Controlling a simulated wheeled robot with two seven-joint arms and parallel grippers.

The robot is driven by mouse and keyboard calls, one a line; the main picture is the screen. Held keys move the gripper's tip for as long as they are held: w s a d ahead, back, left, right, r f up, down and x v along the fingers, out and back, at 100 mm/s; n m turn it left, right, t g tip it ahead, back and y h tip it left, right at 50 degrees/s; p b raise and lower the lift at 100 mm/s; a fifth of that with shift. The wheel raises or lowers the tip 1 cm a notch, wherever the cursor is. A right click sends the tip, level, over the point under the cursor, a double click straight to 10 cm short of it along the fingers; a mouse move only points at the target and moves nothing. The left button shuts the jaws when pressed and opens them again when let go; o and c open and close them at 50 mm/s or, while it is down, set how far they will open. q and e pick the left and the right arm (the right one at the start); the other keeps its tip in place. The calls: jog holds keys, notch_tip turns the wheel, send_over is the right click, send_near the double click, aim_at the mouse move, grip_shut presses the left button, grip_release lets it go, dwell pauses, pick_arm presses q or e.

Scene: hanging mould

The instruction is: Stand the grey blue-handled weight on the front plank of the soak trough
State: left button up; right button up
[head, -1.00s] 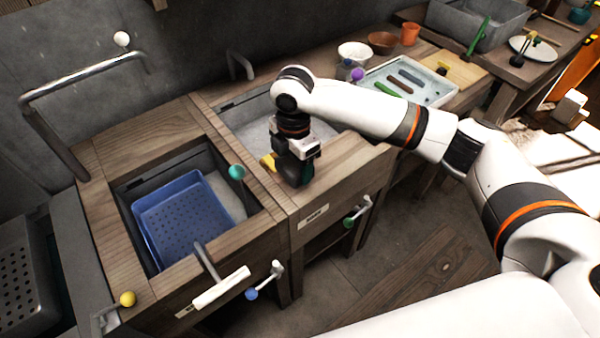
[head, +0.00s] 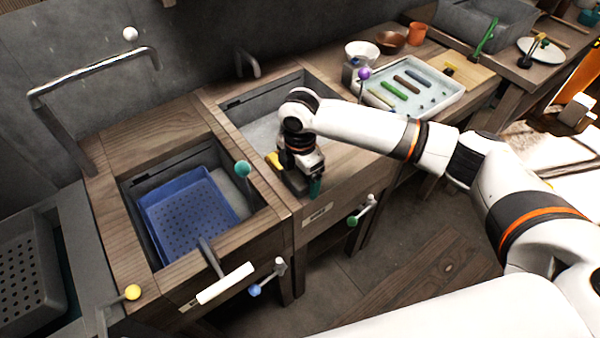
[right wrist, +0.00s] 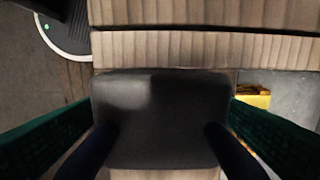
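The weight is a dark grey block (right wrist: 160,105) with dark blue handle posts (right wrist: 218,140) rising towards the camera in the right wrist view. It stands upright on the front plank (head: 345,160) of the middle trough, spanning most of the plank's width. In the head view its grey body (head: 293,182) shows under my right gripper (head: 302,184). The green fingers of this gripper are spread wide, one on each side of the handle, and look open. Contact between fingers and handle is hard to judge. The trough basin (head: 262,130) lies behind the plank. My left gripper is out of view.
A yellow block (head: 273,160) lies beside the weight on the basin side. A left trough holds a blue perforated basket (head: 190,215). A purple-knobbed lever (head: 363,75) and a white tray (head: 430,88) stand to the right. The plank right of the gripper is clear.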

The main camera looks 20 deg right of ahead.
jog(key=shift+r, duration=0.1)
notch_tip(320, 180, up, 12)
jog(key=shift+r, duration=0.1)
dwell(0.4)
dwell(0.5)
